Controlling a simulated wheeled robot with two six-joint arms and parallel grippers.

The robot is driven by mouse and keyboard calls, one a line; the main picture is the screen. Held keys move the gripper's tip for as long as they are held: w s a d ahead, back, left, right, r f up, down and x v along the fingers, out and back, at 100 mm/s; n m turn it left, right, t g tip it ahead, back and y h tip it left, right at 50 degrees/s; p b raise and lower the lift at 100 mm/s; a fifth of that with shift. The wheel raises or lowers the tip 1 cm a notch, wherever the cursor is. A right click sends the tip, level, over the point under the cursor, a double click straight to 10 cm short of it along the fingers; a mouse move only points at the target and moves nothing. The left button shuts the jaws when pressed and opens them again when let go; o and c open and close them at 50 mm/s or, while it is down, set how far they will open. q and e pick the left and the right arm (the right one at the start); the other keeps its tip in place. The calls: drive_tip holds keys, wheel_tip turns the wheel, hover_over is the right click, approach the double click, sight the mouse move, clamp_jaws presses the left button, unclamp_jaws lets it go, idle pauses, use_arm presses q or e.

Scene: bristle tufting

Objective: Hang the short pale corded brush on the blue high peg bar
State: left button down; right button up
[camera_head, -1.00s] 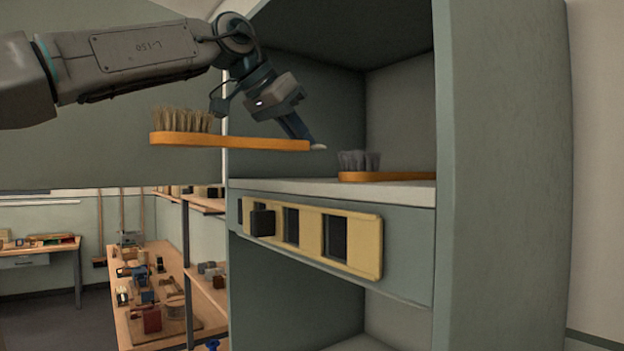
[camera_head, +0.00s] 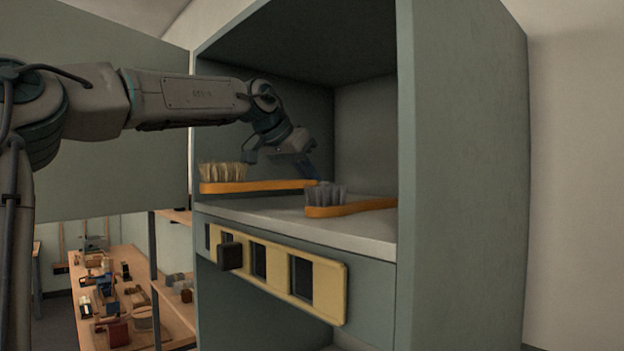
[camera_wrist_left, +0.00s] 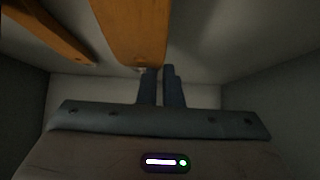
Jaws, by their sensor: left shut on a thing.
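A brush with pale bristles and an orange handle (camera_head: 262,186) is inside the open cabinet, bristles up and roughly level. My left gripper (camera_head: 314,174) is shut on the right end of its handle. In the left wrist view the handle (camera_wrist_left: 135,28) runs away from the fingers (camera_wrist_left: 161,86), which are close together. The brush is at or just above the shelf; I cannot tell whether it touches. No cord shows clearly. A second orange brush with grey bristles (camera_head: 350,208) lies on the shelf in front. The blue high peg bar and my right gripper are not in view.
The cabinet shelf (camera_head: 345,232) has a yellow slotted plate (camera_head: 328,290) with a dark knob (camera_head: 229,252) on its front. The cabinet's side wall (camera_head: 462,180) stands on the right. A cluttered wooden workbench (camera_head: 95,268) is at the lower left.

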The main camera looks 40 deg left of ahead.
use_arm(q)
drive_tip(key=shift+w+a+f+p, duration=0.1)
drive_tip(key=shift+w+p, duration=0.6)
drive_tip(key=shift+p, duration=0.2)
wheel_tip(320, 180, down, 2)
drive_tip(key=shift+w+f+p, duration=0.15)
drive_tip(key=shift+f+p, duration=0.05)
drive_tip(key=shift+p, duration=0.3)
drive_tip(key=shift+a+f, duration=0.15)
drive_tip(key=shift+f, duration=0.25)
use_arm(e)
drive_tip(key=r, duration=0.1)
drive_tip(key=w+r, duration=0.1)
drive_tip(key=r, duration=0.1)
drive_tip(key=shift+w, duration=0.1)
use_arm(q)
drive_tip(key=shift+d+f+b, duration=0.15)
drive_tip(key=shift+d+b, duration=0.05)
drive_tip(key=shift+b, duration=0.2)
drive_tip(key=c, duration=1.6)
unclamp_jaws()
drive_tip(key=shift+a, duration=0.1)
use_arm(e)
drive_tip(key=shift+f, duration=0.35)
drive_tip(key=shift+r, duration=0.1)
